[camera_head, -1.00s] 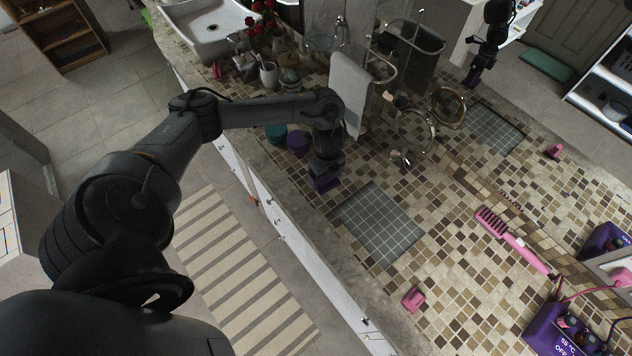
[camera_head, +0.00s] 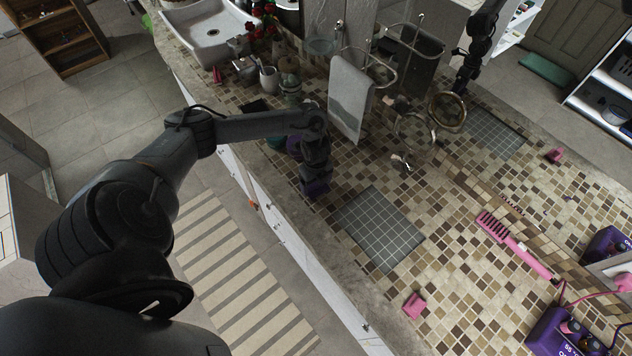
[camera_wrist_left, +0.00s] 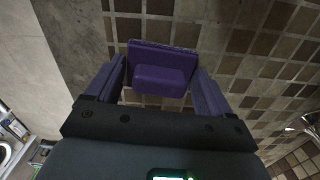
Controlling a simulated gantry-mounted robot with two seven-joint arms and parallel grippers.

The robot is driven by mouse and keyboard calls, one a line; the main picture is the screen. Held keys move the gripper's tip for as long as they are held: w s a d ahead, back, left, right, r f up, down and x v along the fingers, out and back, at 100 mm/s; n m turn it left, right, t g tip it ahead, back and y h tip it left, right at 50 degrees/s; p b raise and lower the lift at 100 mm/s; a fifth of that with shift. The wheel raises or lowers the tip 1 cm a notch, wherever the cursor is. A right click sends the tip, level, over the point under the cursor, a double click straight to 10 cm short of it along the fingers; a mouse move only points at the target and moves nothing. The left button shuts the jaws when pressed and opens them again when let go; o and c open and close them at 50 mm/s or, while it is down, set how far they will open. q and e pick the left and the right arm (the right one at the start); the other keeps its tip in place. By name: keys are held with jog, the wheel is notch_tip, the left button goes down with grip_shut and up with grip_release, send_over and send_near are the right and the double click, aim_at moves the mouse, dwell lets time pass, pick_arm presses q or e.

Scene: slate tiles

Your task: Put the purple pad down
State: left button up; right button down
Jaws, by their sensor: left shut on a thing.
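My left gripper (camera_head: 315,186) is low over the mosaic counter near its front edge, left of the grey slate tile mat (camera_head: 380,228). It is shut on the purple pad (camera_wrist_left: 162,70), which sits between its two purple-tinted fingers in the left wrist view. I cannot tell whether the pad touches the counter. My right gripper is not in view.
A pink comb (camera_head: 512,243), a pink block (camera_head: 414,305) and a purple device (camera_head: 562,335) lie to the right. A towel on a stand (camera_head: 350,95) is behind the gripper. Jars and a cup (camera_head: 268,77) stand beyond. A mirror along the back repeats the scene.

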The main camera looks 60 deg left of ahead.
pick_arm(q)
jog(key=o, duration=0.8)
jog(key=shift+f, duration=0.1)
